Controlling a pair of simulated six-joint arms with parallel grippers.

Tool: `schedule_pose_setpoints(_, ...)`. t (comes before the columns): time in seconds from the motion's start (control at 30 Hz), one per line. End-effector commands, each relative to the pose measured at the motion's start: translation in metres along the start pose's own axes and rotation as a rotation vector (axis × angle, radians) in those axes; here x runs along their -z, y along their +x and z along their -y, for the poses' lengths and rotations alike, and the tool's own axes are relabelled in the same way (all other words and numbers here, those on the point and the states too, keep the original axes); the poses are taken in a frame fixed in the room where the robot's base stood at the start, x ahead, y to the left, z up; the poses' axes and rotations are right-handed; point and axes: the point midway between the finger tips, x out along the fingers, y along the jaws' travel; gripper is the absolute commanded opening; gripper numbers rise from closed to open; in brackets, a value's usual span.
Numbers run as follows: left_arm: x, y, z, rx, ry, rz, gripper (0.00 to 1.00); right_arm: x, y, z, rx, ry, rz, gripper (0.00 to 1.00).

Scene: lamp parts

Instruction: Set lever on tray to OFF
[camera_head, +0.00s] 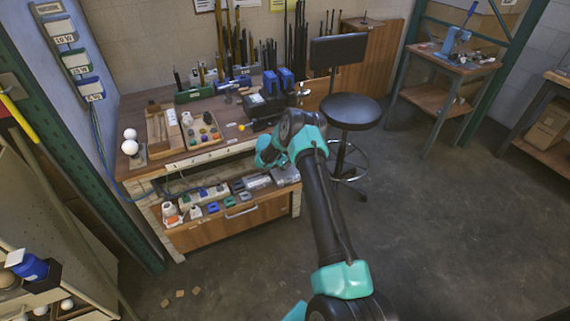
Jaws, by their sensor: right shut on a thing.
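A small light-coloured tray (205,147) lies on the workbench top and holds several round coloured pieces and a white bottle. I cannot make out a lever on it or its setting at this size. My right gripper (263,160) is at the bench's front edge, to the right of the tray and apart from it. Its jaws are mostly hidden by its own wrist. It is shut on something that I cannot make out. My left gripper is not in view.
The wooden workbench (150,176) carries tools, blue boxes (278,80) and a black device (266,104). White balls (129,147) stand at its left end. Small parts fill the shelf below. A black stool (350,110) stands right of my arm. The floor (450,220) at right is clear.

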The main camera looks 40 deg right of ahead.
Motion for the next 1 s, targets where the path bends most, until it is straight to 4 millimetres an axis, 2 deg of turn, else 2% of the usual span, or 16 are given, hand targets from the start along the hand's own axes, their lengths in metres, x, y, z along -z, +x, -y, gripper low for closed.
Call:
schedule_pose_setpoints(0.23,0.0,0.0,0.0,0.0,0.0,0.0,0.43,-0.0018,-0.0014,0.0005,-0.011,-0.007,-0.061,0.0)
schedule_pose_setpoints(0.67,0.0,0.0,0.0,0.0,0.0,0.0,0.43,-0.0018,-0.0018,0.0007,-0.012,-0.007,-0.071,0.0)
schedule_pose_setpoints(0.7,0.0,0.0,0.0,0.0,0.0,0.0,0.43,-0.0018,-0.0018,0.0007,-0.012,-0.007,-0.071,0.33)
schedule_pose_setpoints(0.87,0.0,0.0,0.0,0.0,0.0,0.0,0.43,-0.002,-0.0016,0.0006,-0.012,-0.008,-0.071,0.48)
schedule_pose_setpoints(1.0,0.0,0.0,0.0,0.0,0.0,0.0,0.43,-0.002,-0.0015,0.0006,-0.012,-0.008,-0.07,0.5)
